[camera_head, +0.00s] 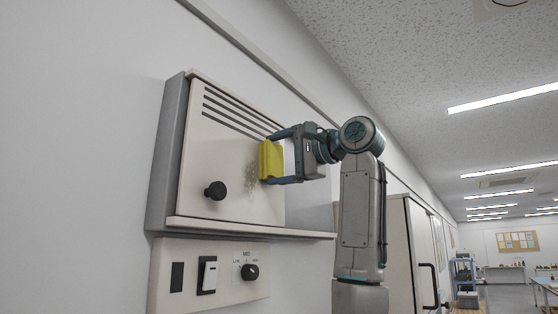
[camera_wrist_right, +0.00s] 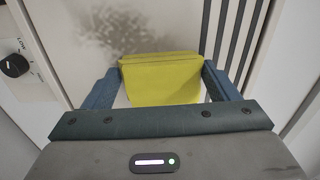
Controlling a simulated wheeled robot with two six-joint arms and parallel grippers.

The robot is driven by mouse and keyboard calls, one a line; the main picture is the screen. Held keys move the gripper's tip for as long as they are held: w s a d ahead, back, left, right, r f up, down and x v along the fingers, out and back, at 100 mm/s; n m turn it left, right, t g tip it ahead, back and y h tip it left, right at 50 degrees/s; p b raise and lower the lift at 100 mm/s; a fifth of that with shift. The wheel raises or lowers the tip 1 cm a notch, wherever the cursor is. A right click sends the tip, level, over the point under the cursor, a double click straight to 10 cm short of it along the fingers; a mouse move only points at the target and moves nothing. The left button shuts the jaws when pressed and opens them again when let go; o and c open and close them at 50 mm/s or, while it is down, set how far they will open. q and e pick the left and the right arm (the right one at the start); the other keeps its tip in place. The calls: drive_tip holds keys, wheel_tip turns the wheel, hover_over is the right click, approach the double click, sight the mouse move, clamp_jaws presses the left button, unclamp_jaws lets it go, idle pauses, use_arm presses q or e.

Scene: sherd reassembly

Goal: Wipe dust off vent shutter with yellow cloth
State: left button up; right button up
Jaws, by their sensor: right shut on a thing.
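The vent shutter (camera_head: 225,185) is a pale panel on the wall with dark slots along its upper part and a black knob (camera_head: 215,190) at its lower left. A grey-brown dust patch (camera_head: 251,177) lies on its right part; in the right wrist view the dust (camera_wrist_right: 110,35) shows just beyond the cloth. My right gripper (camera_head: 272,160) is shut on the folded yellow cloth (camera_head: 265,160), which also fills the space between the fingers in the right wrist view (camera_wrist_right: 160,78). The cloth is at the panel's right side, beside the dust; I cannot tell whether it touches. My left gripper is not in view.
A ledge (camera_head: 240,228) juts out below the shutter. Under it is a control plate (camera_head: 222,278) with a switch and a rotary dial (camera_head: 249,272). A pale cabinet (camera_head: 405,250) stands to the right, behind my right arm. The room opens out at far right.

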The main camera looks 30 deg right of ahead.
drive_tip(key=shift+w+d+r+p, duration=0.1)
drive_tip(key=shift+r+p, duration=0.8)
drive_tip(key=shift+r, duration=0.5)
drive_tip(key=shift+s+a+f+b, duration=0.1)
drive_tip(key=shift+s+a+b, duration=0.1)
drive_tip(key=shift+a+b, duration=0.2)
drive_tip(key=shift+s+a, duration=0.25)
drive_tip(key=shift+a, duration=0.4)
drive_tip(key=shift+f+b, duration=0.2)
drive_tip(key=shift+b, duration=0.15)
wheel_tip(320, 180, down, 12)
drive_tip(key=b, duration=1.2)
drive_tip(key=shift+f+b, duration=0.2)
drive_tip(key=shift+b, duration=0.1)
drive_tip(key=shift+s+a+b, duration=0.2)
drive_tip(key=shift+a, duration=0.25)
drive_tip(key=shift+s+a+b, duration=0.2)
drive_tip(key=shift+a, duration=0.45)
drive_tip(key=shift+r, duration=0.25)
wheel_tip(320, 180, up, 3)
drive_tip(key=p, duration=0.2)
drive_tip(key=shift+p, duration=0.3)
drive_tip(key=shift+r+p, duration=1.3)
drive_tip(key=shift+r, duration=0.45)
drive_tip(key=shift+r+p, duration=2.25)
drive_tip(key=shift+r, duration=0.8)
drive_tip(key=shift+f, duration=0.1)
